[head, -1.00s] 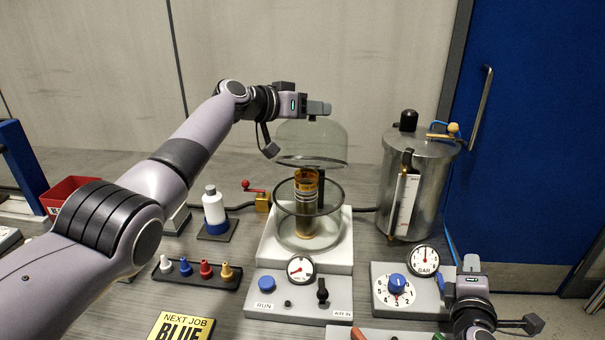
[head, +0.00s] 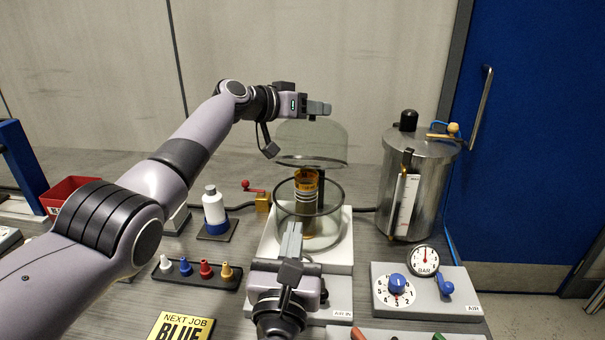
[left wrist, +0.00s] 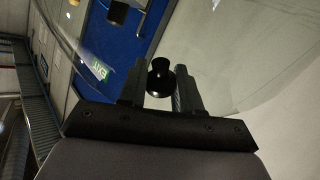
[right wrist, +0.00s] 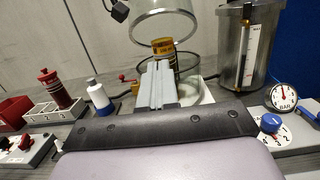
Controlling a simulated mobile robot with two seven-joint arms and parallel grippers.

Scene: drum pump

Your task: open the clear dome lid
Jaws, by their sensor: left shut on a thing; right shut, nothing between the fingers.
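The clear dome lid (head: 312,148) hangs above the clear glass chamber (head: 335,215), with a gap between their rims. My left gripper (head: 318,108) is at the top of the lid. In the left wrist view its fingers (left wrist: 160,85) are shut on a round black knob (left wrist: 160,78). An amber container with a dark band (head: 306,187) stands upright in the chamber and rises above its rim. My right gripper (head: 292,228) is shut and empty, low in front of the chamber. The right wrist view shows its closed fingers (right wrist: 158,75) pointing at the chamber and amber container.
A steel tank (head: 415,195) stands right of the chamber. A gauge and dial panel (head: 430,305) is at the front right. A white and blue bottle (head: 214,210) and a rack of coloured plugs (head: 198,275) stand to the left. My right arm covers much of the front panel.

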